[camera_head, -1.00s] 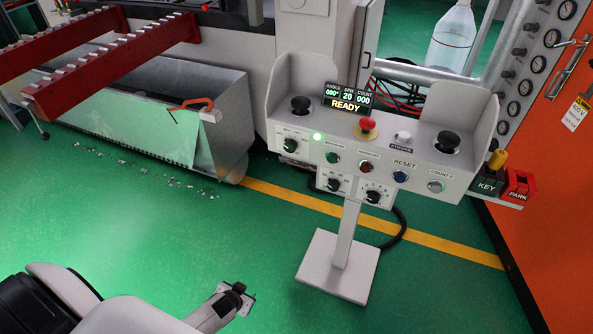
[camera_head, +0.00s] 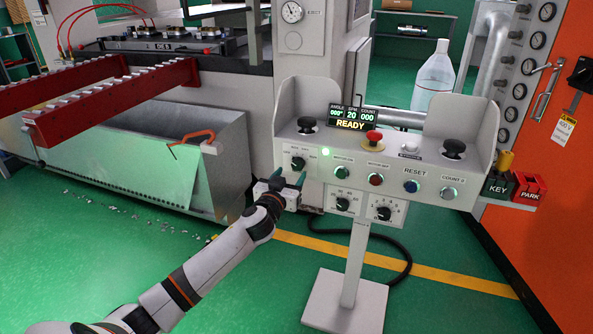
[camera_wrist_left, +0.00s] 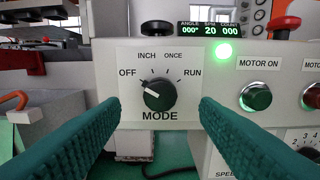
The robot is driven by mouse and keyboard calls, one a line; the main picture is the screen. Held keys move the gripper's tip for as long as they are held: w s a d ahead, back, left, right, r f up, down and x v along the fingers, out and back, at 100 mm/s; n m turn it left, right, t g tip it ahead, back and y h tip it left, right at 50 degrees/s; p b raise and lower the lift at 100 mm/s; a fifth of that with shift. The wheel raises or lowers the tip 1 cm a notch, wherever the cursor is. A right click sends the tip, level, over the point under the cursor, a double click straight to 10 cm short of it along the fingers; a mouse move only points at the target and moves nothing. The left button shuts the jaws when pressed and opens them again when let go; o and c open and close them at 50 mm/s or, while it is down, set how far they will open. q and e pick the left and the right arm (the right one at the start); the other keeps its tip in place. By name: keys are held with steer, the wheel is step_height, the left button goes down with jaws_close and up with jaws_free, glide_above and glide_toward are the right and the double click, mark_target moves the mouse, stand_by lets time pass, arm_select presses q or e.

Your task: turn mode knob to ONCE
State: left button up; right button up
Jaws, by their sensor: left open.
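The mode knob (camera_wrist_left: 159,96) is a black round knob on a white plate, marked OFF, INCH, ONCE and RUN above it and MODE below. Its white pointer mark is turned to the upper left, toward OFF. In the head view the knob (camera_head: 298,163) is on the left of the control stand's front panel (camera_head: 400,178). My left gripper (camera_head: 288,178) is open just in front of the panel. In the left wrist view its two green fingers lie left and right of the knob, apart from it with clear gaps. My right gripper is out of view.
A green MOTOR ON button (camera_wrist_left: 256,96) sits right of the knob. A red mushroom button (camera_head: 373,137) and black palm buttons stand on top. The display (camera_head: 347,118) reads READY. Two smaller knobs (camera_head: 342,204) are on a lower panel. A metal bin (camera_head: 110,150) stands at left.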

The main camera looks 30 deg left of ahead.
mark_target(297, 166)
arm_select(q)
steer(key=x, duration=0.5)
steer(key=shift+w, duration=0.2)
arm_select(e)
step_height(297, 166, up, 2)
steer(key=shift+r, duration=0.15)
arm_select(q)
steer(key=shift+f, duration=0.1)
steer(key=c, duration=1)
